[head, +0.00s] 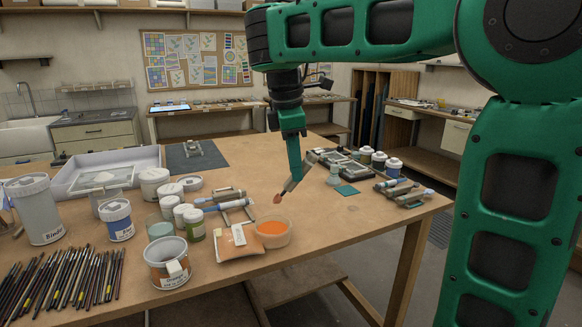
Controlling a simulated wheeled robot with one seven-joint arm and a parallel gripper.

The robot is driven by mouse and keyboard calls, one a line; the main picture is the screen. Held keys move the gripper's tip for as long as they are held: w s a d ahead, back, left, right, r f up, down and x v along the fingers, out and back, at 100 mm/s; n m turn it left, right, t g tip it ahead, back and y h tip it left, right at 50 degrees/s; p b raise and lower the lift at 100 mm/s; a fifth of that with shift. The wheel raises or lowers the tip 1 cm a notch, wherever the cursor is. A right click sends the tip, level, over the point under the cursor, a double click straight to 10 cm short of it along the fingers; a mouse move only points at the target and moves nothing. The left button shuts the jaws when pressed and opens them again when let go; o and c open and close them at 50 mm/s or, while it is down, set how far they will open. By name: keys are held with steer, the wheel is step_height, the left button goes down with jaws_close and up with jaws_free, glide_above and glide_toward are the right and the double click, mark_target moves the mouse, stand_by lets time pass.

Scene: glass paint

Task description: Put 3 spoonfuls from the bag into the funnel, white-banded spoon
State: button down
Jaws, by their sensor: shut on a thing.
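My gripper (293,182) reaches down over the middle of the table and is shut on a spoon (300,173). The spoon is tilted, with its reddish-brown tip (277,198) low and left, above and apart from the tub of orange powder (272,229). I cannot tell whether the tip carries powder, nor see a white band. An orange bag (238,243) with a white label lies beside the tub. A small pale green piece (334,175), perhaps the funnel, stands to the right of my gripper; its shape is too small to be sure.
A rack with tools (232,208) and several white-lidded jars (156,182) stand left of the tub. An open can (167,262) and many brushes (62,277) are at the front left. Tools (403,192) lie near the right edge. The table right of the tub is clear.

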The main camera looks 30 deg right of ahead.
mark_target(284, 188)
steer(key=shift+x, duration=0.85)
steer(key=f, duration=0.2)
steer(key=a+f, duration=0.1)
steer(key=f, duration=0.1)
steer(key=shift+w+a+f, duration=0.1)
steer(key=shift+w+f, duration=0.05)
steer(key=shift+f, duration=0.25)
steer(key=shift+w+a+f, duration=0.3)
steer(key=shift+a+f, duration=0.25)
steer(key=shift+f, duration=0.3)
steer(key=shift+s+d+r, duration=0.2)
steer(key=shift+d+r, duration=0.15)
steer(key=shift+r, duration=0.25)
steer(key=shift+s+d+r, duration=0.2)
steer(key=shift+d+r, duration=0.2)
steer(key=shift+r, duration=0.2)
steer(key=shift+s+d+r, duration=0.2)
steer(key=shift+d+r, duration=0.15)
steer(key=shift+r, duration=0.25)
steer(key=shift+w+d+v, duration=0.1)
steer(key=shift+d+v, duration=0.1)
steer(key=shift+v, duration=0.9)
steer(key=shift+w+d+v, duration=0.15)
steer(key=shift+d+v, duration=0.05)
steer(key=shift+v, duration=0.9)
steer(key=shift+r, duration=0.1)
